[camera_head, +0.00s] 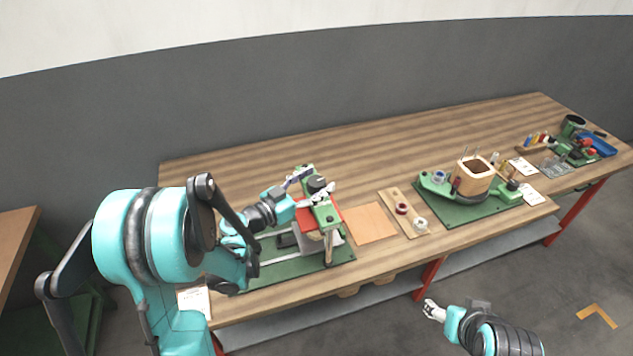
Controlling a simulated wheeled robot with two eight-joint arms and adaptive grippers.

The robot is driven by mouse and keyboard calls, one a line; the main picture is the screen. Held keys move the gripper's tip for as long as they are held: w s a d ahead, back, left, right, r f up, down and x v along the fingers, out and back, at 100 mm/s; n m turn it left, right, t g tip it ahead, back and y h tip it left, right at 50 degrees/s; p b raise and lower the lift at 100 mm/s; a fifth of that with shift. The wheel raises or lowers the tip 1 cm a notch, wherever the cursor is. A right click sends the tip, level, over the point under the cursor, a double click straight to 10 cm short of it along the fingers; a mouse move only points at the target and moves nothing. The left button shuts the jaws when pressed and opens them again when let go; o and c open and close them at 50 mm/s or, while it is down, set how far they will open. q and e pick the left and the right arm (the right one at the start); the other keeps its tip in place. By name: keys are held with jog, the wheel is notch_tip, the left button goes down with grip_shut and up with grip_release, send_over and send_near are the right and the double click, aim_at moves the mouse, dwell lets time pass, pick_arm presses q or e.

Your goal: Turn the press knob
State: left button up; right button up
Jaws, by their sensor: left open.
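The press (329,216), a small green and red machine, stands on a green mat (340,253) at the left part of the workbench. Its dark knob (317,183) shows on top. My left gripper (328,193) is open, with its pale fingertips at the top of the press, close beside the knob. I cannot tell whether the fingers touch the knob. My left arm hides the left part of the mat and some of the press. My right gripper (433,311) is low in front of the bench, away from the press, and too small to read.
A wooden coil former (474,176) stands on a green base at the right. A wooden strip with two spools (403,209) and a tan sheet (370,223) lie between it and the press. Tools and a blue tray (603,147) sit at the far right. The rear bench is clear.

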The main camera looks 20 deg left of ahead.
pick_arm(q)
jog(key=shift+d, duration=0.1)
jog(key=shift+c, duration=0.3)
jog(key=c, duration=1.1)
jog(key=shift+n+t+y, duration=0.3)
jog(key=shift+y, duration=0.1)
jog(key=n+t+y+b, duration=0.1)
jog(key=n+y, duration=0.1)
jog(key=y, duration=0.1)
jog(key=shift+d+t, duration=0.15)
jog(key=shift+t, duration=0.15)
jog(key=n+y+b, duration=0.1)
jog(key=n+y, duration=0.3)
jog(key=y, duration=0.2)
jog(key=shift+d+t, duration=0.1)
jog(key=shift+t, duration=0.3)
jog(key=n+y+b, duration=0.1)
jog(key=n+y, duration=0.1)
jog(key=y, duration=0.2)
jog(key=shift+n, duration=0.3)
jog(key=shift+a+n+g+y+b, duration=0.1)
jog(key=shift+n+g+y+b, duration=0.1)
jog(key=shift+n+g+y, duration=0.8)
jog(key=shift+a+n+g+y+b, duration=0.15)
jog(key=shift+n+y, duration=0.55)
jog(key=shift+y, duration=0.8)
